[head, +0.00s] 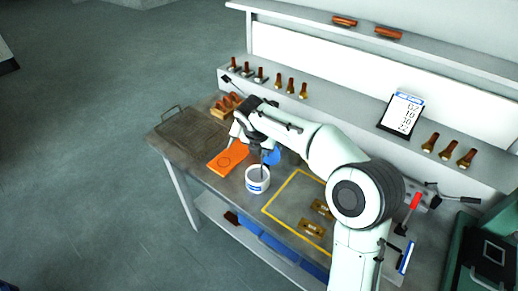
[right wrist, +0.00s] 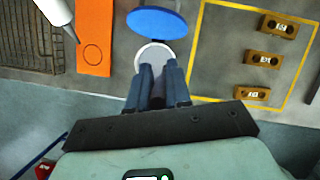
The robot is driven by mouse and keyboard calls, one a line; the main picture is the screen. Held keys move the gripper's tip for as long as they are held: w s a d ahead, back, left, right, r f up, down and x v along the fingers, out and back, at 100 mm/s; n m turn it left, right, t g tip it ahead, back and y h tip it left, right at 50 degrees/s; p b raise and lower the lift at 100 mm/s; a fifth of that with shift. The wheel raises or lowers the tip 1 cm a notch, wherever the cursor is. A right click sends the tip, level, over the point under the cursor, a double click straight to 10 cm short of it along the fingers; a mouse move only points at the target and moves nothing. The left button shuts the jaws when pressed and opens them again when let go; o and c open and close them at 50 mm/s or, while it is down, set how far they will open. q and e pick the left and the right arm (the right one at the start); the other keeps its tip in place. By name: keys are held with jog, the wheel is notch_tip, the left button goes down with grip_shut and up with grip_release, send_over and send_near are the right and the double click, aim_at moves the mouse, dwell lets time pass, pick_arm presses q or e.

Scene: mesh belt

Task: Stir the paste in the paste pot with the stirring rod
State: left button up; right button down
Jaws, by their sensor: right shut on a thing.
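The white paste pot (head: 257,183) stands upright on the bench, with a blue label on its side. In the right wrist view the pot's pale round opening (right wrist: 153,53) shows just beyond my fingers. My right gripper (head: 264,153) is above the pot, shut on the stirring rod (head: 262,171), a thin dark shaft that reaches down to the pot's mouth. In the right wrist view my right gripper (right wrist: 157,78) hides most of the rod. The paste and the rod's lower end cannot be made out. My left gripper is in neither view.
A blue disc (right wrist: 157,22) lies beside the pot. An orange plate (head: 226,160) with a circle mark lies left of it, with a white nozzled thing (right wrist: 54,12) near it. A yellow-outlined area (head: 285,196) to the right holds several brass pieces. A dark mesh (head: 190,132) lies at left.

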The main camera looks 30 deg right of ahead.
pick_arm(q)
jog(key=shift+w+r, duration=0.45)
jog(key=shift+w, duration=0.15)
pick_arm(e)
jog(key=w, duration=0.3)
jog(key=shift+w, duration=0.35)
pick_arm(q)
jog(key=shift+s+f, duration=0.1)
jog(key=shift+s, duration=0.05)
pick_arm(e)
jog(key=shift+s, duration=0.15)
